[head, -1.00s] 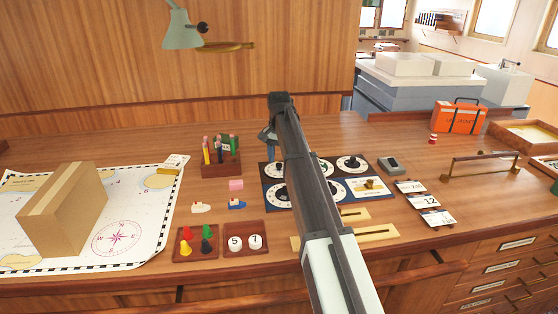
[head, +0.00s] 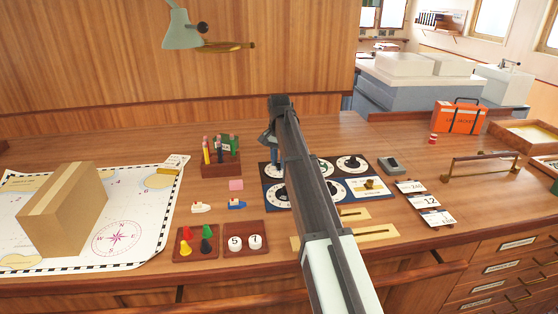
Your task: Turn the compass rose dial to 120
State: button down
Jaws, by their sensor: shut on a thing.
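A dark panel (head: 263,181) with several round white dials lies on the desk. My arm crosses the middle of the panel and hides part of it. My gripper (head: 272,158) points down at the panel's far left corner, over a dial there. It is shut on a dial knob, which is mostly hidden by the gripper and arm. One white dial (head: 350,163) with a black knob shows at the far right, and another (head: 278,194) at the near left. A dial with green marks (head: 326,168) shows partly beside my arm. I cannot read which dial is the compass rose or its setting.
A pen holder (head: 221,165) stands just left of the gripper. A cardboard box (head: 62,212) stands on the chart. Number cards (head: 430,202) lie right.

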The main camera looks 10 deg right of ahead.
aim_at(279, 164)
jog(key=shift+n, duration=0.3)
jog(key=shift+n, duration=2.6)
jog(key=c, duration=0.9)
grip_release()
jog(key=shift+r, duration=0.1)
jog(key=shift+r, duration=6.85)
jog(key=shift+a, duration=0.1)
